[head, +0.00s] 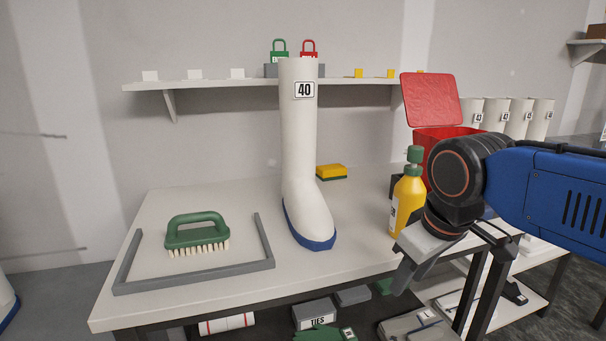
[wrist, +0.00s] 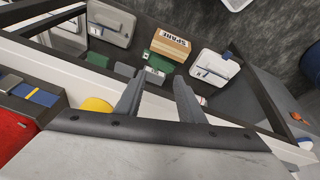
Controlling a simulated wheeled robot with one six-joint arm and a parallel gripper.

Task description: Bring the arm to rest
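My gripper (head: 402,274) hangs off the front right edge of the bench in the head view, angled downward. My blue arm reaches in from the right. In the wrist view my gripper (wrist: 158,97) shows two grey fingers apart with nothing between them. Below and beyond them lie boxes and cases on a lower level. The white bench (head: 210,297) is behind and left of my gripper in the head view.
A yellow bottle (head: 407,203) with a green cap stands close behind my gripper. A white boot (head: 301,160) marked 40 stands mid-bench. A green brush (head: 196,235) sits inside a grey frame (head: 195,284). A red box (head: 432,140) has its lid open.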

